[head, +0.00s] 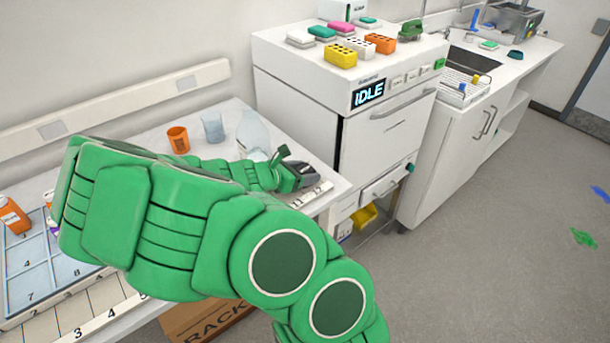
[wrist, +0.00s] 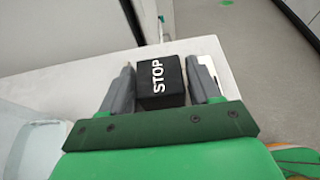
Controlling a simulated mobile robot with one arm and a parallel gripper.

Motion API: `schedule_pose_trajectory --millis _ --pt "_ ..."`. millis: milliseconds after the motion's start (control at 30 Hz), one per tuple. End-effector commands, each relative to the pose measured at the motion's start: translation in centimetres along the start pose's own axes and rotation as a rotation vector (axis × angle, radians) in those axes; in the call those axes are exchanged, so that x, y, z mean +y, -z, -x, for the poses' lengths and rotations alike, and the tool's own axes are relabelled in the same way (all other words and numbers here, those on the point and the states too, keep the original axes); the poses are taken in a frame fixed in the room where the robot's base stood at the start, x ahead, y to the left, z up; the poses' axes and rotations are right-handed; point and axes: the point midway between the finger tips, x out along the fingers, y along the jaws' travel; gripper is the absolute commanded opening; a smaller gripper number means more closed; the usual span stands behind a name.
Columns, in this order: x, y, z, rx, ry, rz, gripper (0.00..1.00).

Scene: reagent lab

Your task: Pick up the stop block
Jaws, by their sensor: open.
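The stop block (wrist: 160,82) is a black block with white "STOP" lettering, seen in the wrist view on the white bench top. My gripper (wrist: 163,84) is open, with one grey finger on each side of the block. I cannot tell whether either finger touches it. In the head view my gripper (head: 303,173) is over the right end of the bench, at the end of my green arm. The block cannot be made out clearly there beside the gripper.
An orange cup (head: 178,140), a clear beaker (head: 212,127) and a clear flask (head: 252,132) stand behind my arm. A numbered tray (head: 30,262) lies at the left. A white machine reading "IDLE" (head: 300,75) stands beyond the bench's right end.

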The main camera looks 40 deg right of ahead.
Motion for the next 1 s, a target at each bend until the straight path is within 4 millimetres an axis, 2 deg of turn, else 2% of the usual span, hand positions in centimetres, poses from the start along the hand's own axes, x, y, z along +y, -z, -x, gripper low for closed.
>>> schedule_pose_trajectory --millis 200,267,533,833,1000 --pt "0.0 0.0 0.0 -0.001 0.0 0.0 0.62" --pt "0.0 0.0 0.0 -0.001 0.0 0.0 0.54" --pt "0.0 0.0 0.0 -0.001 0.0 0.0 0.13" --pt "0.0 -0.2 0.1 -0.001 0.0 -0.001 0.13" --pt "0.0 -1.4 0.5 -0.002 0.0 -0.005 0.13"
